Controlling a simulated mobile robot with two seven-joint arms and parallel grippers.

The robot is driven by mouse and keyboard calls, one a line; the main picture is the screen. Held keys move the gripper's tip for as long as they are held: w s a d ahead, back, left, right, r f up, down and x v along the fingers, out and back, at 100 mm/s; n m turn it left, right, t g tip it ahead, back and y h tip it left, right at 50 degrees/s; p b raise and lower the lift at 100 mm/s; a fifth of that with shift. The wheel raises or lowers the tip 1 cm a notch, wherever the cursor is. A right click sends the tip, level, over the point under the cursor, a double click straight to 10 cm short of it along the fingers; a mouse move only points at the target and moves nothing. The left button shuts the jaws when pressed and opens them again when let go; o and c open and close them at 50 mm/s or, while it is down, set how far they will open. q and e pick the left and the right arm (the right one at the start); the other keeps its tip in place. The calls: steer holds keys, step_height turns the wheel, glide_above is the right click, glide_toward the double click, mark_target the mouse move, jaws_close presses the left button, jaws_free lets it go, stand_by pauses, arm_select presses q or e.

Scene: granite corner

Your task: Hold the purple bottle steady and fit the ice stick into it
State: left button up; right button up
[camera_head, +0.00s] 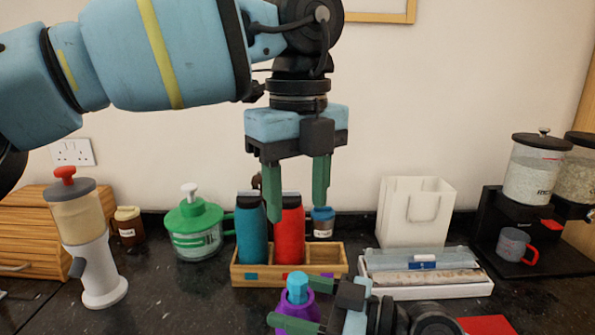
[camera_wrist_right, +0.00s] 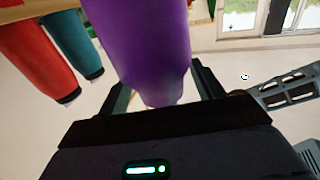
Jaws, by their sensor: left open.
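The purple bottle (camera_head: 297,314) stands upright at the bottom centre of the head view, in front of the wooden caddy. It fills the upper middle of the right wrist view (camera_wrist_right: 145,45). The light blue ice stick (camera_head: 298,285) stands upright in the bottle's mouth, its top showing above the rim; its lower part is hidden. My right gripper (camera_head: 292,302) comes from the right, its fingers shut on the sides of the bottle. My left gripper (camera_head: 297,208) is open and empty, pointing down above the ice stick and apart from it, in front of the caddy's bottles.
The wooden caddy (camera_head: 268,275) holds a teal bottle (camera_head: 251,235) and a red bottle (camera_head: 289,235). A white tray (camera_head: 430,292) with flat packs lies to the right. A grinder (camera_head: 92,250) and a green-lidded container (camera_head: 195,225) stand left. Dark counter is clear at lower left.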

steer(key=shift+d, duration=0.15)
steer(key=v, duration=1.1)
steer(key=shift+s+d, duration=0.2)
steer(key=shift+d, duration=0.15)
